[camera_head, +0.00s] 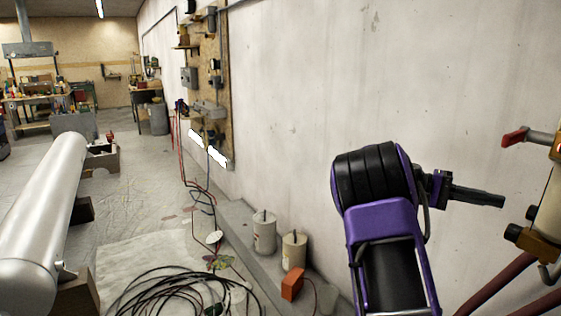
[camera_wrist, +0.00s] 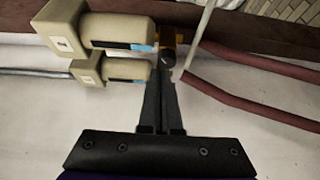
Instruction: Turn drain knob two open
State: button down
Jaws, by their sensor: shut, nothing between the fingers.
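My gripper (camera_head: 500,201) is shut and empty, reaching right toward a beige and brass unit (camera_head: 549,200) at the right edge of the head view. Two dark knobs stick out of this unit, a lower one (camera_head: 513,232) and an upper one (camera_head: 532,212), just right of my fingertips. I cannot tell which is drain knob two. In the wrist view my shut fingers (camera_wrist: 165,82) point at a dark round knob end (camera_wrist: 168,56) on an orange-brass fitting (camera_wrist: 178,37). Whether they touch it is unclear. Two beige filter bodies (camera_wrist: 118,31) lie to its left.
A red-handled lever (camera_head: 514,137) projects above my gripper. Dark red hoses (camera_head: 497,285) run below the unit, and show at right in the wrist view (camera_wrist: 245,102). A pale wall (camera_head: 290,100) stands behind. Canisters (camera_head: 264,232), an orange box (camera_head: 292,284) and coiled cable (camera_head: 180,290) lie on the floor.

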jog(key=shift+s+d+b, duration=0.2)
jog(key=shift+s+d, duration=0.2)
jog(key=shift+s, duration=0.35)
jog(key=shift+s+d+b, duration=0.25)
jog(key=shift+s+d, duration=0.15)
jog(key=shift+s, duration=0.35)
jog(key=shift+s+d+b, duration=0.2)
jog(key=shift+s+d, duration=0.2)
jog(key=shift+s, duration=0.35)
jog(key=shift+w+d+f, duration=0.1)
jog(key=shift+w+d, duration=0.05)
jog(key=shift+d, duration=0.15)
jog(key=shift+a+f, duration=0.1)
jog(key=shift+f, duration=0.5)
jog(key=shift+a, duration=0.1)
jog(key=w+a, duration=0.1)
jog(key=w+a+p, duration=0.1)
jog(key=w, duration=0.1)
jog(key=w+a+p, duration=0.1)
jog(key=w, duration=0.1)
jog(key=shift+a, duration=0.15)
